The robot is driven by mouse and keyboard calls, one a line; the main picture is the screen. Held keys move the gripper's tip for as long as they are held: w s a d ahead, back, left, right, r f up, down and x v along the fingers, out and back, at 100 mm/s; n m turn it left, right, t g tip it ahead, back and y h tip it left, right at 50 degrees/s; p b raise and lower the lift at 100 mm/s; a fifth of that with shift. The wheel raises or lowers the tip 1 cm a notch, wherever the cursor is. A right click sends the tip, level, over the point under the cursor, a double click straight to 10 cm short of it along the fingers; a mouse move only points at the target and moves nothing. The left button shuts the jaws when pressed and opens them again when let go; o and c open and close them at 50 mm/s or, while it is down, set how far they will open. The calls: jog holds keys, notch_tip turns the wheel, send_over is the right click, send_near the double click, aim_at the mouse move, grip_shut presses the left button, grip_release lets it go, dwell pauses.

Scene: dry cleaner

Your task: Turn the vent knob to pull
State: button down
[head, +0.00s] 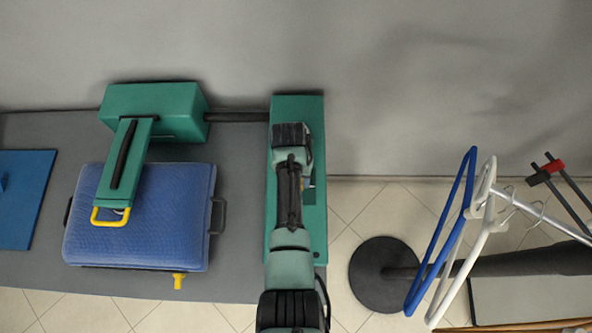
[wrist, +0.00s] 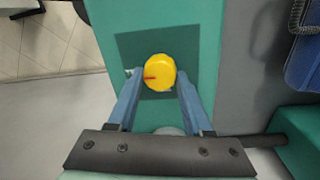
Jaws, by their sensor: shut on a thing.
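The vent knob (wrist: 160,72) is a round yellow knob with a red mark, on a dark square plate (wrist: 128,45) set in a green panel (wrist: 199,30). In the wrist view the red mark points left, toward a small white marking on the plate that is too small to read. My gripper (wrist: 160,78) has its two blue fingers on the left and right sides of the knob and is shut on it. In the head view the green panel (head: 311,225) is at the right end of the table, and my arm hides the knob.
A blue pressing board (head: 150,240) with a green press arm (head: 121,170) and yellow handle stands left of the panel. A blue sheet (head: 25,200) lies farther left. A rack with blue and white hangers (head: 440,235) stands right. A wall is behind.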

jog(key=shift+c, duration=1.6)
grip_release()
notch_tip(320, 180, up, 13)
jog(key=b, duration=0.1)
jog(key=shift+a, duration=0.35)
jog(key=shift+w, duration=0.1)
